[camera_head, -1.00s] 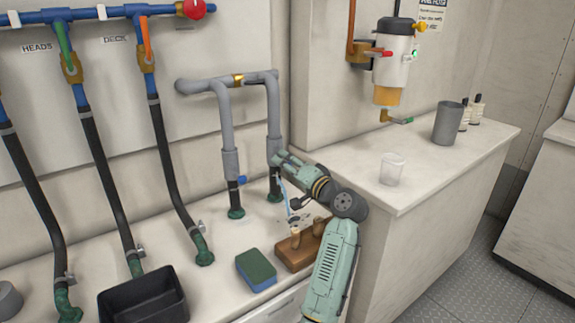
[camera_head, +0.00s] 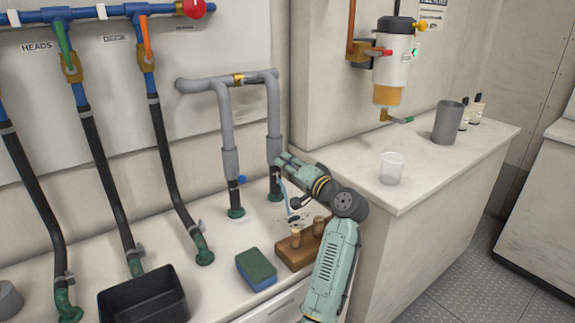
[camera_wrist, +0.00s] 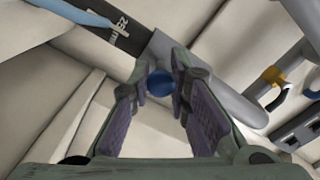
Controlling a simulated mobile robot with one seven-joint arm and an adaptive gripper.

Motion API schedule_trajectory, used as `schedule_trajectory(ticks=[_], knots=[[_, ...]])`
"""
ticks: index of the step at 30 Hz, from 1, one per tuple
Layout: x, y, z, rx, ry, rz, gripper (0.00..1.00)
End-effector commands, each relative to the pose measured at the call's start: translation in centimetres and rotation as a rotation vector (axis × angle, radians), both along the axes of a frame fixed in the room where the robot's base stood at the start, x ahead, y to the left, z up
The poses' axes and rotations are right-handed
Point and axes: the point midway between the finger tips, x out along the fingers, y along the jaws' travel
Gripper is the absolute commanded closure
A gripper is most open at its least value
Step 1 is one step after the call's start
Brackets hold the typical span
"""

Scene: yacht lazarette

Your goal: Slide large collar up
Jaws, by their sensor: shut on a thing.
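Two grey pipes come down from a loop with a brass fitting (camera_head: 238,79). The left pipe has a grey collar (camera_head: 230,163), with a blue knob (camera_head: 242,179) beside it. The right pipe has a grey collar (camera_head: 274,149) above a dark lower section and a green base. My gripper (camera_head: 278,160) is at the lower end of the right collar. A round blue knob (camera_wrist: 160,83) shows between the fingers. The fingers partly hide the collar.
A wooden block with pegs (camera_head: 293,256) and a sponge (camera_head: 257,268) lie below my arm. A black bin (camera_head: 143,295) stands at the front left. Several black hoses (camera_head: 170,170) rise at the left. A clear cup (camera_head: 391,170) and a grey tumbler (camera_head: 447,122) stand on the right counter.

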Motion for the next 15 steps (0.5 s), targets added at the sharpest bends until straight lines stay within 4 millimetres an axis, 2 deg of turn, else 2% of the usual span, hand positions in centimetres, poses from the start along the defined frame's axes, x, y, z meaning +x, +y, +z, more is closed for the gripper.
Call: schedule_trajectory(ticks=[8, 11, 15], knots=[[0.0, 0.1, 0.7, -0.001, -0.002, 0.002, 1.0], [0.0, 0.1, 2.3, -0.001, -0.004, 0.002, 1.0], [0.0, 0.0, 5.5, 0.001, -0.007, 0.002, 1.0]])
